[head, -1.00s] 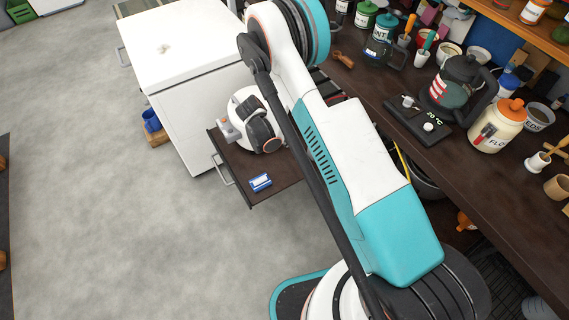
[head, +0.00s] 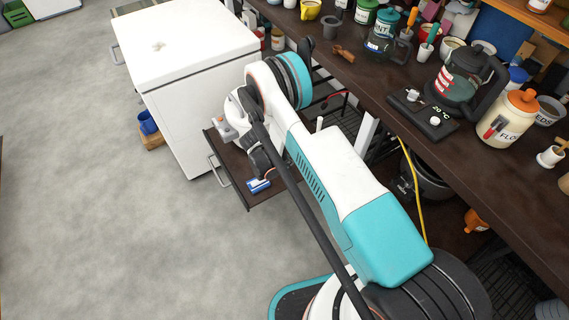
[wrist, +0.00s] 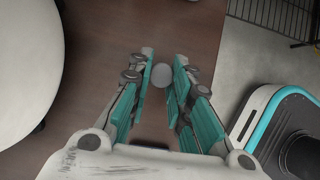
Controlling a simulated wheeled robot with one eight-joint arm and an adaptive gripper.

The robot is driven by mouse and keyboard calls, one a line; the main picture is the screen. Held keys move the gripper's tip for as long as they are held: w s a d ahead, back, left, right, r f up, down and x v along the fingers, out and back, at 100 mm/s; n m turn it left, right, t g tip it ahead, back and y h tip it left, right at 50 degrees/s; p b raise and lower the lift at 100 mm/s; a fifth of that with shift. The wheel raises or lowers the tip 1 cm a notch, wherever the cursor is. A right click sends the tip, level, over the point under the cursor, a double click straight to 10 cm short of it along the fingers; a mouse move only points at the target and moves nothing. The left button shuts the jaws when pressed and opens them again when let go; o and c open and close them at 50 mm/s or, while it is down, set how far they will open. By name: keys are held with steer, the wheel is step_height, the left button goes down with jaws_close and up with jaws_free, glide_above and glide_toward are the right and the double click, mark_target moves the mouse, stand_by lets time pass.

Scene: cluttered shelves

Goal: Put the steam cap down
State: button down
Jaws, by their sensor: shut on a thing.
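The steam cap (wrist: 161,75) is a small grey round piece, seen in the wrist view between the fingertips. My gripper (wrist: 161,77), with teal-lined fingers, is shut on it. A dark brown pull-out board (wrist: 105,58) lies below the fingers; I cannot tell whether the cap touches it. The board (head: 240,190) also shows in the head view, where my arm covers part of it and the fingers cannot be made out. A white rounded appliance (wrist: 25,60) stands left of the gripper in the wrist view.
A white chest cabinet (head: 190,60) stands to the left. A crowded dark counter (head: 470,165) runs along the right. Open grey floor (head: 90,230) lies in front of the board.

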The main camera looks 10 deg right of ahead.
steer(key=shift+f, duration=0.25)
steer(key=shift+f, duration=0.5)
steer(key=c, duration=1.5)
jaws_free()
steer(key=shift+o, duration=0.2)
